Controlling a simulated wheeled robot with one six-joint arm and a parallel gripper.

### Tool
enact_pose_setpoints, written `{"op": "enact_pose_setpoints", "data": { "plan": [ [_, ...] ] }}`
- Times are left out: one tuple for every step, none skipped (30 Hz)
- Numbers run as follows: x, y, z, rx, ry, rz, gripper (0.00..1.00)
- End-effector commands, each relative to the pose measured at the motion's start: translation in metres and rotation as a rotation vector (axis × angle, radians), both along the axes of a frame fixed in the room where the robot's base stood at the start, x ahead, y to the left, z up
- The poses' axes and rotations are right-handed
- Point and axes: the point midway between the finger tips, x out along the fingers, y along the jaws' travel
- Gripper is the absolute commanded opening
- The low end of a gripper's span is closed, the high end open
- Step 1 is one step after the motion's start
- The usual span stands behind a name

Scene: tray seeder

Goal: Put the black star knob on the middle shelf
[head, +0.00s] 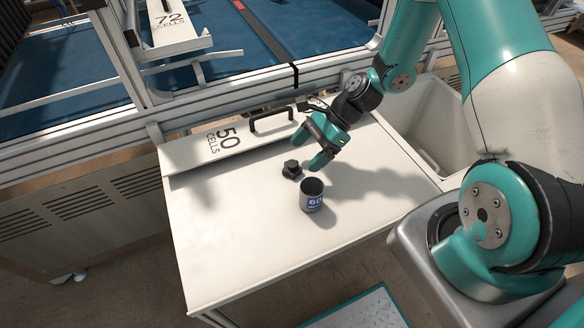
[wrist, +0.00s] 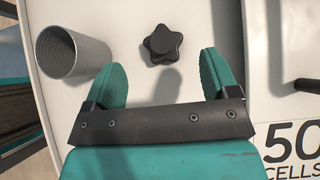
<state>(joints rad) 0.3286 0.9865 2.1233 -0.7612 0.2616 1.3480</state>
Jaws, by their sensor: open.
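The black star knob (head: 291,170) lies on the white table (head: 230,250), close to the 50 cells plate. It also shows in the wrist view (wrist: 162,44), a little beyond my fingertips and roughly between them. My gripper (head: 312,148) is open and empty above the table, just beside the knob in the head view. In the wrist view its two teal fingers (wrist: 163,78) stand apart with nothing between them. I cannot make out a middle shelf in either view.
A grey cup labelled 60 (head: 312,196) stands close to the knob, and in the wrist view (wrist: 72,52) it is left of the fingers. The 50 cells plate (head: 190,152) with a black handle lies along the back. The table's front left is clear.

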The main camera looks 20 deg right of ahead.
Motion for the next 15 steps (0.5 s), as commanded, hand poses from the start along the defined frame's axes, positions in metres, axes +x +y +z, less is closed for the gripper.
{"op": "enact_pose_setpoints", "data": {
  "plan": [
    [0.0,0.004,-0.003,0.001,0.001,0.002,0.81],
    [0.0,0.008,-0.005,0.001,0.001,0.003,0.81],
    [0.001,0.014,-0.009,0.001,0.003,0.004,0.81],
    [0.001,0.018,-0.011,0.001,0.001,0.004,0.81],
    [0.002,0.022,-0.014,0.0,0.001,0.005,0.81],
    [0.002,0.027,-0.018,0.001,0.002,0.005,0.81],
    [0.002,0.03,-0.021,0.0,0.002,0.004,0.81],
    [0.002,0.033,-0.024,0.0,0.002,0.004,0.81],
    [0.002,0.036,-0.027,0.001,0.003,0.003,0.81],
    [0.002,0.037,-0.029,0.0,0.002,0.002,0.81],
    [0.002,0.038,-0.03,0.0,0.001,0.001,0.81],
    [0.002,0.039,-0.031,0.0,0.0,0.0,0.81],
    [0.003,0.04,-0.031,0.0,0.0,0.0,0.81],
    [0.003,0.04,-0.031,0.0,0.0,0.0,0.81],
    [0.003,0.04,-0.031,0.0,0.0,0.0,0.81]
  ]
}}
